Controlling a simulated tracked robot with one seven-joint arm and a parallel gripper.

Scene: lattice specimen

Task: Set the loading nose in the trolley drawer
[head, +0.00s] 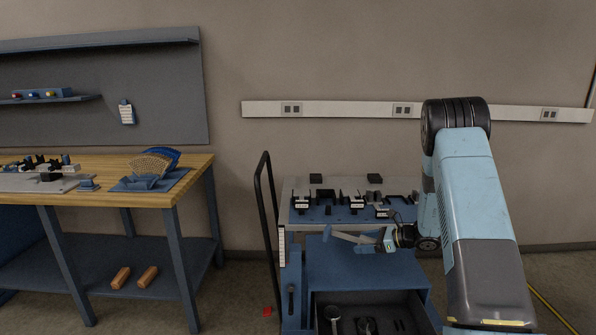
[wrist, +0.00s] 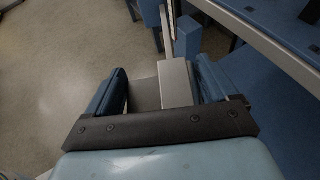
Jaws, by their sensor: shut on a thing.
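My gripper (head: 384,240) is in front of the trolley, above its blue lower surface. Its two blue fingers (wrist: 160,88) are shut on a pale grey metal piece, which I take to be the loading nose (wrist: 176,80). In the head view the loading nose (head: 352,237) sticks out to the left of the fingers as a slim bar, clear of the drawer. The trolley drawer (head: 318,299) is open at the bottom of the head view, below my gripper. A round-headed tool (head: 332,314) and a dark item (head: 367,326) lie in it. The drawer's near part is cut off.
The trolley top (head: 297,184) carries several black and white fixtures on a blue mat. A tall black handle (head: 265,200) rises at the trolley's left. A wooden-topped workbench (head: 110,190) stands further left. A small red object (head: 267,310) lies on the floor between them.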

